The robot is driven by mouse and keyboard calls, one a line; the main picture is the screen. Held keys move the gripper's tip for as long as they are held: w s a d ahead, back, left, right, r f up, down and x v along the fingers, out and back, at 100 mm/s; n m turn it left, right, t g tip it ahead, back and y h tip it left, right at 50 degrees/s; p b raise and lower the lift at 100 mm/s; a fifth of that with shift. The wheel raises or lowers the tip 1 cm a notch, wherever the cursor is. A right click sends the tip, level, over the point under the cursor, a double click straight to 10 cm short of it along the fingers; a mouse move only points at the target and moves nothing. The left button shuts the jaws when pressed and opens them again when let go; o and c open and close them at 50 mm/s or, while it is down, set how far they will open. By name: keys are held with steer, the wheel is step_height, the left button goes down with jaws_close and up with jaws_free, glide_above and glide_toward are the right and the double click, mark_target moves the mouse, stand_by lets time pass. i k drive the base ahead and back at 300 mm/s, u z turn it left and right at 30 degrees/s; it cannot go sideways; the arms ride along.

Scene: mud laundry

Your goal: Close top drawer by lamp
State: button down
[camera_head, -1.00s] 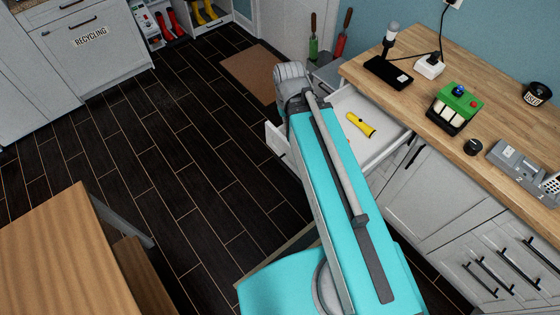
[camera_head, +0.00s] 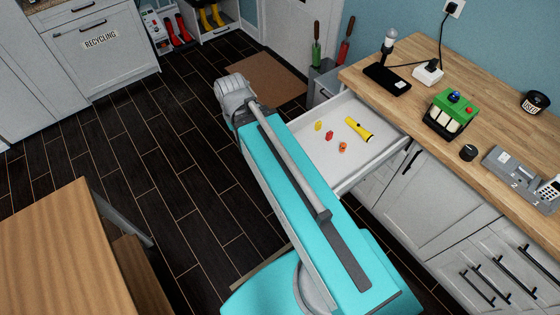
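The top drawer (camera_head: 372,160) under the left end of the wooden counter is pulled open. Its white interior holds a yellow flashlight (camera_head: 358,130) and a few small yellow, red and orange items (camera_head: 329,135). My turquoise arm crosses in front of the drawer and hides its front face and handle. A small lamp-like object (camera_head: 390,42) with a black stem and pale top stands on the counter above the drawer. My gripper cannot be made out; only the grey joint at the arm's far end shows, left of the drawer over the floor.
On the counter (camera_head: 440,85) are a black slab, a charger, a green device (camera_head: 452,112), a black jar and a grey phone. A grey bin with tools (camera_head: 325,75) stands beyond the drawer. A wooden table (camera_head: 60,250) is at lower left. Dark floor between is clear.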

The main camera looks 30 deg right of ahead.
mark_target(343, 173)
steer(key=k, duration=1.7)
steer(key=z, duration=0.35)
steer(key=i, duration=1)
steer(key=u, duration=0.05)
